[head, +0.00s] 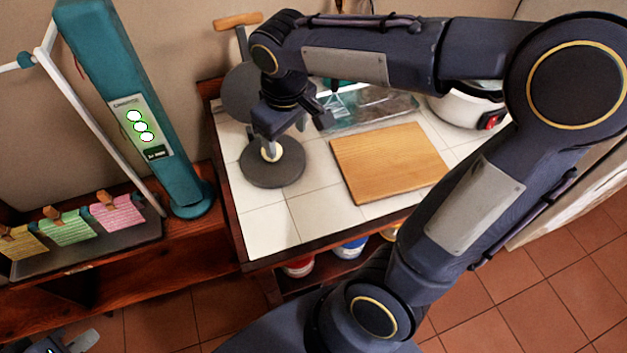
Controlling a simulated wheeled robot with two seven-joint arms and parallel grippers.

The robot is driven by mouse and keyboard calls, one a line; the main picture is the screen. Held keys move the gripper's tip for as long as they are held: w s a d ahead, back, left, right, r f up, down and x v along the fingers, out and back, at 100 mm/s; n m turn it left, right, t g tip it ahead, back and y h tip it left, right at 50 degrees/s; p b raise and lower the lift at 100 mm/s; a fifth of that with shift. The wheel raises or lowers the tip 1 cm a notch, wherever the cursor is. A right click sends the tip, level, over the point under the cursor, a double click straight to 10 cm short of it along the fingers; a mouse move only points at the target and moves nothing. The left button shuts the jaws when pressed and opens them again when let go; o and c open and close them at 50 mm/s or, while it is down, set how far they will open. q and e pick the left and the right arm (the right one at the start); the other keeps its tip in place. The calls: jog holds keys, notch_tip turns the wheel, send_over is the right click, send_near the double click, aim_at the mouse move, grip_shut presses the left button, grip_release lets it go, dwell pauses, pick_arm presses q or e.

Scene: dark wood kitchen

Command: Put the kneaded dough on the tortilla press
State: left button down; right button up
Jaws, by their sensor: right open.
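The tortilla press is open on the tiled counter: its dark round lower plate (262,176) lies flat, and its round lid (240,95) stands raised behind with a wooden handle. The kneaded dough (270,153) is a small pale lump over the middle of the lower plate. My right gripper (281,138) points down over the plate, open, with its fingers at the dough; whether they touch it is unclear. The gripper hides part of the press. My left gripper (72,344) is only partly in view at the bottom left corner, low and far from the press.
A wooden cutting board (390,160) lies right of the press. A white cooker (470,108) stands at the back right, partly behind my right arm. A teal post (135,115) and a low shelf with clipped cloths (118,212) are on the left. The counter's front tiles are clear.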

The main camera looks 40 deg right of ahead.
jog(key=s+a+f+m+t+y, duration=0.2)
jog(key=s+m+t+y, duration=0.1)
jog(key=s, duration=1.1)
jog(key=shift+s+m+t+y, duration=0.4)
jog(key=shift+m+y, duration=0.2)
jog(key=shift+m, duration=0.3)
